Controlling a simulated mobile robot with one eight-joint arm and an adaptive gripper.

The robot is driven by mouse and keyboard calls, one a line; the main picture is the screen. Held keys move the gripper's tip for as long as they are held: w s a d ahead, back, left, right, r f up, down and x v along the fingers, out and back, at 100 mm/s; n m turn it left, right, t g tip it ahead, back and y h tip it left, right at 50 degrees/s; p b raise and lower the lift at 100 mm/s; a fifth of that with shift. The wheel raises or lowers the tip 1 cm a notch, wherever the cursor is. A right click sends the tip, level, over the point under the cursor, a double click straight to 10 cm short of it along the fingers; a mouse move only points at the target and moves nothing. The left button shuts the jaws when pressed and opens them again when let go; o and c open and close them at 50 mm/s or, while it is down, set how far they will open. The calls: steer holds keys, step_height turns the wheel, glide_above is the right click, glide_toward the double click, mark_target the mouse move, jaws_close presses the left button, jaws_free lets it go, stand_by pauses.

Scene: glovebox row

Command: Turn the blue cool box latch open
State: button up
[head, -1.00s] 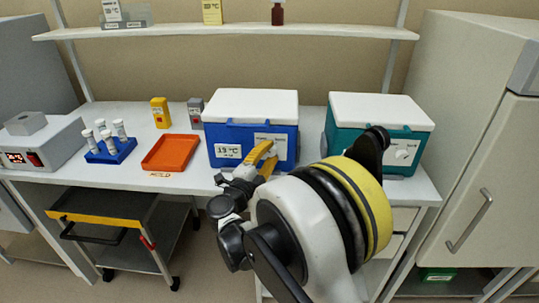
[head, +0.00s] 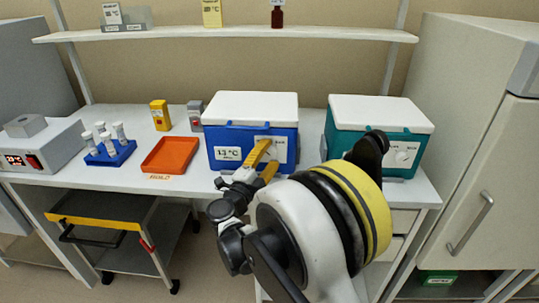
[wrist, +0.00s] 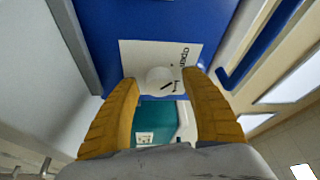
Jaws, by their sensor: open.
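The blue cool box (head: 226,136) with a white lid stands on the bench in the middle of the head view. Its blue front also fills the top of the wrist view (wrist: 140,22). The latch is a round white knob (wrist: 157,78) with a dark line, on a white label plate with printed words. My gripper (head: 272,154) is at the right part of the box front and hides the knob in the head view. In the wrist view its yellow fingers (wrist: 161,84) are open, one on each side of the knob. I cannot tell whether they touch it.
A teal cool box (head: 345,142) stands close on the right, with its own white knob. An orange tray (head: 170,154), a blue tube rack (head: 110,155) and a grey device (head: 45,148) are to the left. A shelf (head: 230,32) runs above.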

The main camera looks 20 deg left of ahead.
steer(key=s+a+f, duration=0.1)
steer(key=s, duration=1)
steer(key=shift+s+a+f, duration=0.15)
steer(key=shift+s+a, duration=0.2)
steer(key=shift+s, duration=0.05)
steer(key=w+d+r+n+y, duration=0.2)
steer(key=d+r+n+y, duration=0.15)
steer(key=r, duration=0.35)
steer(key=w+d+r+n+y, duration=0.2)
steer(key=r+n+y, duration=0.15)
steer(key=r, duration=0.35)
steer(key=w+d+r+n+y, duration=0.2)
steer(key=w+d+r+n, duration=0.15)
steer(key=r, duration=0.35)
steer(key=s+d+f+n+g+h, duration=0.2)
steer(key=s+d+f+g, duration=0.2)
steer(key=d, duration=0.7)
steer(key=s+d+f+n+g+h, duration=0.2)
steer(key=s+d+f+g, duration=0.2)
steer(key=s+d+f, duration=0.4)
steer(key=s+d+f+n+g+h, duration=0.2)
steer(key=s+d+f+g, duration=0.2)
steer(key=s+d, duration=1)
step_height(320, 180, down, 3)
steer(key=shift+d+r, duration=0.1)
steer(key=shift+d, duration=0.3)
